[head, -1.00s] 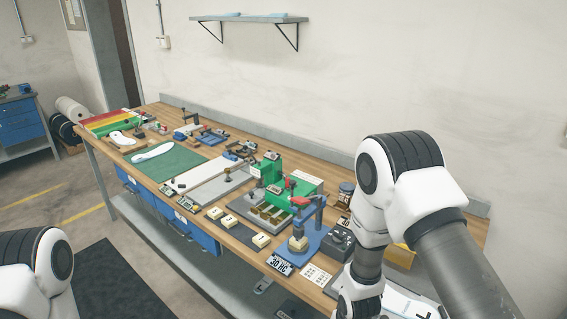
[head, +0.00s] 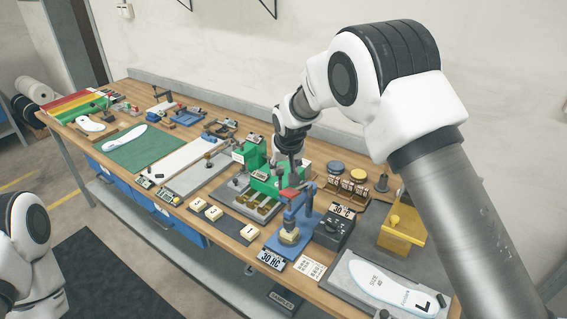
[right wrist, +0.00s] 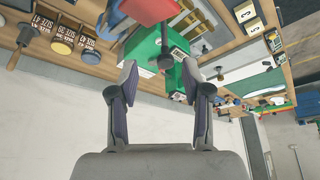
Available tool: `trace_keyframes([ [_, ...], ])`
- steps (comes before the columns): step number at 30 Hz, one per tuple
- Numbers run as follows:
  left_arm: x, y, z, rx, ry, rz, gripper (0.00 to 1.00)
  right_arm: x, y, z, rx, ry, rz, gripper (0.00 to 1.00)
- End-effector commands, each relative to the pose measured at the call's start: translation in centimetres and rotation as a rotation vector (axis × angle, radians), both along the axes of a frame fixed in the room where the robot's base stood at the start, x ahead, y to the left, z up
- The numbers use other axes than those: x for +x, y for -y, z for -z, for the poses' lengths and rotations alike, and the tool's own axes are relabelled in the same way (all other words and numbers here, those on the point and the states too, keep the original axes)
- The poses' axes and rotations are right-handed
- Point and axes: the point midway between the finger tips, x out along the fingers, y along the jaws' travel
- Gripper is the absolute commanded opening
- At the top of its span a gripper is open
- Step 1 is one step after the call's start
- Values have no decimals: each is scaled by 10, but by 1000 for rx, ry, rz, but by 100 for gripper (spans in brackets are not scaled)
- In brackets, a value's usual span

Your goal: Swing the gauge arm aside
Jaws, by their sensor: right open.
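A blue gauge stand (head: 303,216) with an upright post and arm stands near the front of the bench. My right gripper (head: 291,168) hangs above the fixture, behind the stand's post. In the right wrist view the gripper (right wrist: 161,78) has its fingers spread and nothing between them. A red part (right wrist: 148,10) and a dark knob lie beyond the fingertips. My left gripper is out of frame.
Pale numbered blocks (head: 213,213) lie left of the stand. A black box (head: 334,231), a yellow fixture (head: 401,232) and a white insole (head: 392,288) on a grey plate are to its right. A green mat (head: 143,149) is farther left.

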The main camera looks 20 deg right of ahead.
Motion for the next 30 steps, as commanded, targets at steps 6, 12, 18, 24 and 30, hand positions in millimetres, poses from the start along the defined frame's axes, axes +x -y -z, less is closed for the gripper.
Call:
trace_keyframes([
  [6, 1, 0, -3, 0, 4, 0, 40, 9, 1, 16, 1, -5, 0, 48],
  [12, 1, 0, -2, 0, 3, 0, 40, 9, 1, 16, 1, -5, 0, 20],
  [18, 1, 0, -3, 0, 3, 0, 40, 8, 1, 15, 1, -6, 0, 0],
  [24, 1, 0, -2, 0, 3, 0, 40, 9, 1, 15, 0, -5, 3, 0],
  [30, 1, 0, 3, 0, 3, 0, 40, 13, 0, 16, 1, -3, 38, 0],
])
